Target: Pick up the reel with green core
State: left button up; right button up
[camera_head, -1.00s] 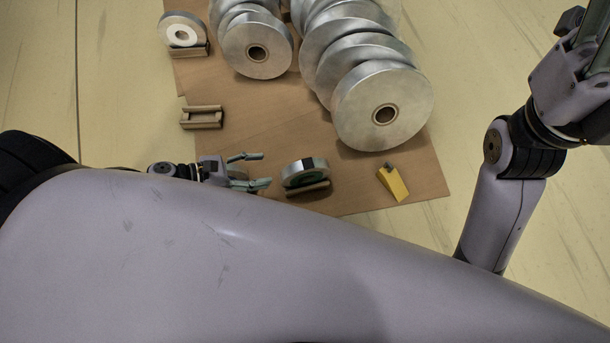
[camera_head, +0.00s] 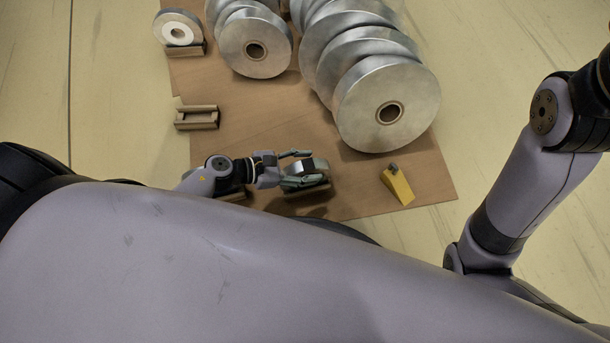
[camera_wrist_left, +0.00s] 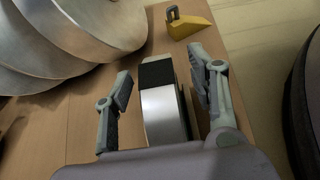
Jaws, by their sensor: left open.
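The small silver reel (camera_head: 317,166) stands on edge in the head view, partly behind my left gripper's near finger; its green core is hidden now. My left gripper (camera_head: 312,167) is open, with its fingers on either side of this reel. In the left wrist view, the reel (camera_wrist_left: 163,113) shows as a silver band with a black patch, between the two open fingers of the gripper (camera_wrist_left: 160,68). A gap shows between the reel and each finger. My right arm is at the right of the head view, its gripper out of frame.
Large silver reels (camera_head: 388,112) stand in rows on the brown board (camera_head: 265,118). A white-core reel (camera_head: 178,33) sits in a cradle at the upper left. An empty cradle (camera_head: 197,118) lies below it. A yellow wedge (camera_head: 398,185) lies right of the small reel.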

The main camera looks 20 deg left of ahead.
aim_at(323, 164)
pick_arm(q)
jog(key=b+x, duration=0.1)
jog(key=x, duration=0.2)
jog(key=shift+w+d+f, duration=0.1)
jog(key=shift+w+f, duration=0.05)
jog(key=shift+w, duration=0.05)
grip_shut()
dwell(0.5)
dwell(0.4)
